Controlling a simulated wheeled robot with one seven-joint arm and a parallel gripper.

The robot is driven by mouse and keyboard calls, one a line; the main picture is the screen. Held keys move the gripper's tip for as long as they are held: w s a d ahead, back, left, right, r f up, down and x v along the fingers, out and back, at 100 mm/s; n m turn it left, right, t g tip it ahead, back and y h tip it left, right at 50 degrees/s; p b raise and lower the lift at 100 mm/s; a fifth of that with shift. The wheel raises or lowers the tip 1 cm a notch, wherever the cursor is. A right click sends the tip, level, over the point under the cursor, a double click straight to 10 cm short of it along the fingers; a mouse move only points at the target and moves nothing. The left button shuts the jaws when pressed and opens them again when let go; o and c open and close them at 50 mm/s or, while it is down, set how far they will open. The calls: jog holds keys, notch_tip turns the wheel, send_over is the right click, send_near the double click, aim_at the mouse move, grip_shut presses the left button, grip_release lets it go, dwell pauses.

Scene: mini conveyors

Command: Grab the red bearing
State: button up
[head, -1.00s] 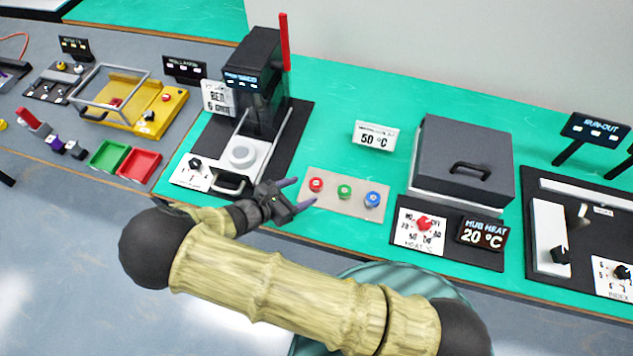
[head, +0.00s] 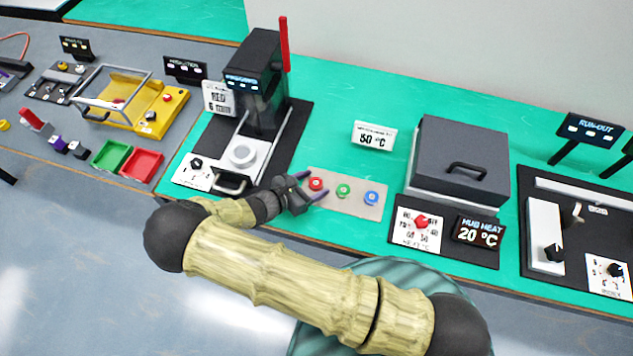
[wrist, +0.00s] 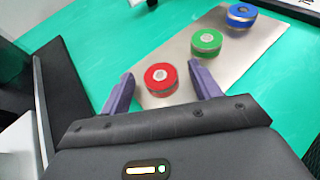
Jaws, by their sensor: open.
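The red bearing (head: 316,184) sits at the left end of a beige plate (head: 331,202) on the green bench top. It is a short red cylinder with a metal centre, and it also shows in the wrist view (wrist: 161,79). My gripper (head: 314,187) is open. In the wrist view its purple fingers (wrist: 163,88) stand on either side of the red bearing, with a gap to each side. I cannot tell how high the fingertips are. A green bearing (head: 343,191) and a blue bearing (head: 371,198) sit farther right on the plate.
A black press (head: 256,80) with a red lever stands left of the plate. A grey-lidded heater box (head: 462,150) stands to the right. A small sign reading 50 °C (head: 374,136) stands behind the plate. Green bench top is free around the plate.

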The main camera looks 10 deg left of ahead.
aim_at(312, 186)
dwell(0.3)
jog(key=c, duration=1.1)
notch_tip(312, 186, up, 10)
jog(key=b, duration=0.1)
jog(key=shift+b, duration=0.3)
jog(key=shift+w, duration=0.1)
jog(key=shift+s, duration=0.2)
